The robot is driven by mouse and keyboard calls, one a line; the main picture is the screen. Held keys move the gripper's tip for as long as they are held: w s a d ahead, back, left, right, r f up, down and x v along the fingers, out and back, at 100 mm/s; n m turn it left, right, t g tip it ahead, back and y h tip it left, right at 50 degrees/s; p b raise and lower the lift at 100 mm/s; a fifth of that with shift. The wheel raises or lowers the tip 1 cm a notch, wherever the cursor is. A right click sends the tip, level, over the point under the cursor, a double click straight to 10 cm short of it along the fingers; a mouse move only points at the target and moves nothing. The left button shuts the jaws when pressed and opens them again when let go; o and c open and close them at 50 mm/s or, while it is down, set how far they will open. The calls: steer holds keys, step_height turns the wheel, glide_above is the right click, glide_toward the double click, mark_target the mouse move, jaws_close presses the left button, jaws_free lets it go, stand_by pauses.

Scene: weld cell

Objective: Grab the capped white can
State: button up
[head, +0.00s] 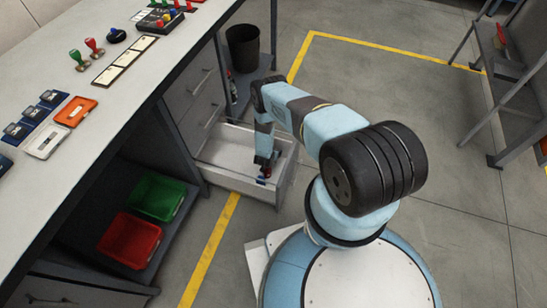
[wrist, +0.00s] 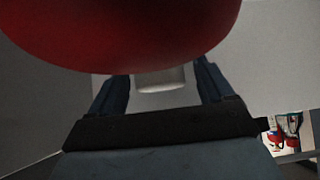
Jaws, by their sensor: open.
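A large red rounded shape (wrist: 120,30), which looks like the can's cap, fills the top of the wrist view, very close to the camera. Just below it a pale cylindrical part (wrist: 160,79), apparently the white can's body, shows between the two fingers of my gripper (wrist: 165,88). The fingers are open, one on each side, with a gap to the pale part in the picture. In the head view my gripper (head: 264,172) points down into the open drawer, and a small bit of red (head: 266,171) shows at it. Most of the can is hidden there by my arm.
The open drawer (head: 284,178) has low pale walls around my gripper. The workbench (head: 150,75) stands to the left, with green (head: 157,196) and red (head: 130,239) bins underneath. A dark bucket (head: 243,48) stands behind. Open floor lies to the right.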

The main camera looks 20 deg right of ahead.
steer(key=shift+c, duration=0.5)
jaws_close()
steer(key=shift+r, duration=0.1)
